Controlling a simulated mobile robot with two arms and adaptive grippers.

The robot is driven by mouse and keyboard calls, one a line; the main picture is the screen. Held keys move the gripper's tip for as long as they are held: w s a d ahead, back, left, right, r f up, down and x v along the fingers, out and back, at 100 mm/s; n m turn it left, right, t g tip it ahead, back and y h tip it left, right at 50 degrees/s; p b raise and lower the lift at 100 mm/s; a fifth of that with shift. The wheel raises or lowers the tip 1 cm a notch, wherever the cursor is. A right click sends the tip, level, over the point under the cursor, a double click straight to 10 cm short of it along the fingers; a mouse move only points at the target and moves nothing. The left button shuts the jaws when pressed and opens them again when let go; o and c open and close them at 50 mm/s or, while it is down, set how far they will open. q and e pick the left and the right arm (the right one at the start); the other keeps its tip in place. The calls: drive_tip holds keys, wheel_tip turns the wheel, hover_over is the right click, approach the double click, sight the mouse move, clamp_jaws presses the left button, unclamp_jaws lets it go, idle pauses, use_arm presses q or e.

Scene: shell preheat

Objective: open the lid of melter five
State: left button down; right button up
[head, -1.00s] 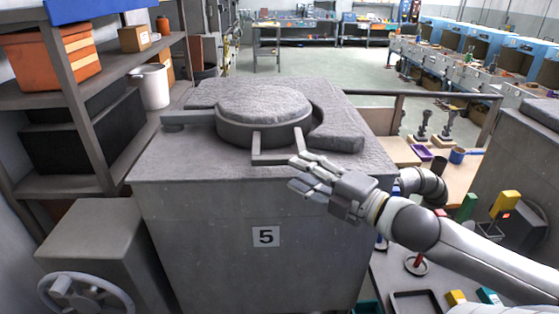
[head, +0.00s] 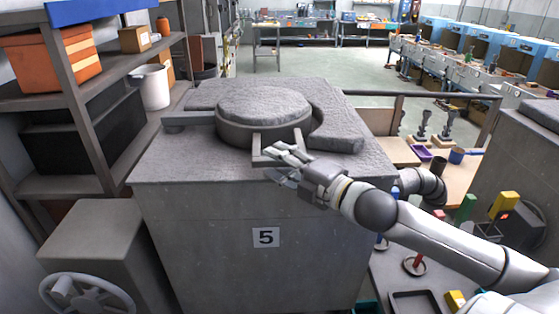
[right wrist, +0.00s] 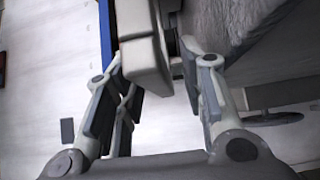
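Melter five (head: 200,220) is a grey block with a "5" label on its front. Its round grey lid (head: 264,104) lies flat over the top opening, with a hinge arm at its left. A U-shaped handle (head: 257,148) sticks out from the lid's front. My right gripper (head: 278,165) is at the handle's front bar, fingers spread. In the right wrist view, the open fingers (right wrist: 158,68) are either side of a light grey bar (right wrist: 142,40), likely the handle; contact is unclear. My left gripper is not in view.
A shelf with an orange bin (head: 55,55) and a white bucket (head: 152,86) stands at the left. A handwheel (head: 88,298) is at lower left. A workbench with trays (head: 415,300) and coloured blocks lies right of the melter, below my right arm.

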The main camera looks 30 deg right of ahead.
drive_tip(key=shift+w, duration=0.1)
drive_tip(key=shift+c, duration=0.5)
clamp_jaws()
